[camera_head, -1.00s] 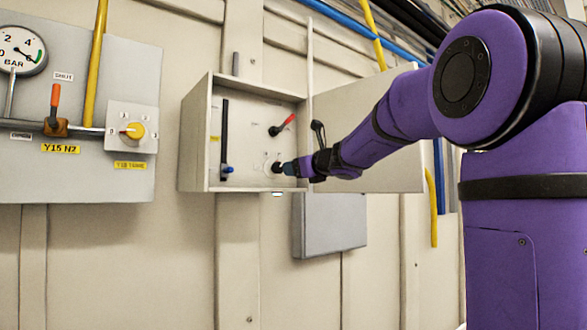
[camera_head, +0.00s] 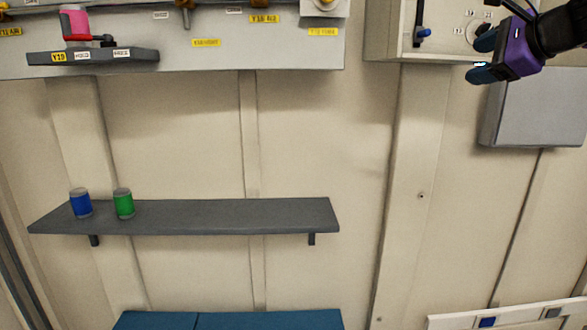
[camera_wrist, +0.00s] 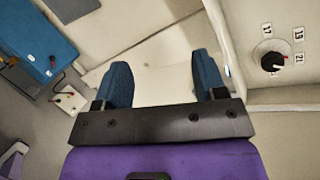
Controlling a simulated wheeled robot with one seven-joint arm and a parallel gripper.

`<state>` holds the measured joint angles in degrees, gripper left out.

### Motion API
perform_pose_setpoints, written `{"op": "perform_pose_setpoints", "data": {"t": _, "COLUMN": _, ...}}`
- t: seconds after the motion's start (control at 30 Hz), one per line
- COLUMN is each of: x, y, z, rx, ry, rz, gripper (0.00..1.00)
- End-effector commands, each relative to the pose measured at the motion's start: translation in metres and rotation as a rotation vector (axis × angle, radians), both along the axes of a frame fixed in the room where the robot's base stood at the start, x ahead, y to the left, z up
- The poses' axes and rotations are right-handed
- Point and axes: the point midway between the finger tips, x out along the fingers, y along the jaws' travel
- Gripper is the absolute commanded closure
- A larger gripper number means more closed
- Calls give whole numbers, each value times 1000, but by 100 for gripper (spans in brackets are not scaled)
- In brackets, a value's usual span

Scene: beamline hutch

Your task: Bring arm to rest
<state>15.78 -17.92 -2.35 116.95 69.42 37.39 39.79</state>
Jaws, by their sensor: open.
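My gripper (camera_head: 480,58) is at the upper right of the head view, in front of the lower edge of the open wall box (camera_head: 385,30). Its two blue fingers are apart with nothing between them. In the wrist view my gripper (camera_wrist: 165,85) is also open and empty. A round dial with a dark knob (camera_wrist: 272,62) sits inside the box to the right of the fingers, marked 17, 19 and 21, and is not touched. The rest of my arm is mostly out of the head view.
A grey shelf (camera_head: 240,215) on the wall holds a blue can (camera_head: 81,204) and a green can (camera_head: 123,204). A grey panel box (camera_head: 540,108) hangs below my gripper. A blue-topped surface (camera_head: 230,320) is at the bottom. The wall between shelf and box is clear.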

Motion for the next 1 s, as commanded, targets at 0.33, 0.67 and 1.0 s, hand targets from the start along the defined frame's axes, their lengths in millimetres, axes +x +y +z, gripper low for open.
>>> {"op": "perform_pose_setpoints", "data": {"t": 0.33, "x": -141, "y": 69, "z": -115, "rx": -864, "ry": 104, "rz": 580, "gripper": 36}}
{"op": "perform_pose_setpoints", "data": {"t": 0.67, "x": -239, "y": 55, "z": -197, "rx": -1478, "ry": 170, "rz": 1060, "gripper": 36}}
{"op": "perform_pose_setpoints", "data": {"t": 1.0, "x": -253, "y": 47, "z": -209, "rx": -1584, "ry": 187, "rz": 1146, "gripper": 36}}
